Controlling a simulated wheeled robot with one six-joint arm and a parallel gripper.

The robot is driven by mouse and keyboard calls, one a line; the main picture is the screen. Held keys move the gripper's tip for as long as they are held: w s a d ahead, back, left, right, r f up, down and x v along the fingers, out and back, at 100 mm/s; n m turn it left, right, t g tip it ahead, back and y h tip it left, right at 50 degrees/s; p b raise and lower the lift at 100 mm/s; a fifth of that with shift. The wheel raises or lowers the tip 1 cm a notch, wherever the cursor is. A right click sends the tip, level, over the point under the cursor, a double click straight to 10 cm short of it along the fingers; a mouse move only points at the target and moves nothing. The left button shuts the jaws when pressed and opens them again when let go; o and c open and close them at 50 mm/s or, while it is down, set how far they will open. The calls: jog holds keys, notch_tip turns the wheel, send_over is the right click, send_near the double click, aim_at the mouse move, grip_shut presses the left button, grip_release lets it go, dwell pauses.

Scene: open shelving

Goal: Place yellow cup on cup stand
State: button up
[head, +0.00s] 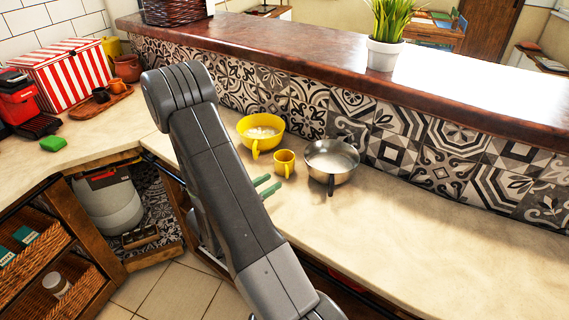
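The yellow cup (284,163) stands upright on the counter, between a yellow bowl and a metal pan. My gripper (267,185) shows as two green fingers with a gap between them, just left of and in front of the cup. The fingers are open, nothing shows between them, and they look apart from the cup. My arm hides the rest of the gripper. A wooden tray (88,110) with a dark cup (101,95) and an orange-brown cup (117,86) lies on the left counter; I cannot tell whether it is the cup stand.
The yellow bowl (260,132) has pale contents. The metal pan (331,161) stands right of the cup. A tiled wall (420,150) rises behind them to a raised ledge with a potted plant (388,30). A striped box (65,75) stands far left. The counter at right is clear.

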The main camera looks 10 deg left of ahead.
aim_at(285, 167)
jog(key=shift+p+x, duration=0.85)
jog(key=shift+x, duration=1.85)
jog(key=shift+w+a, duration=0.1)
jog(key=shift+a, duration=0.05)
grip_shut()
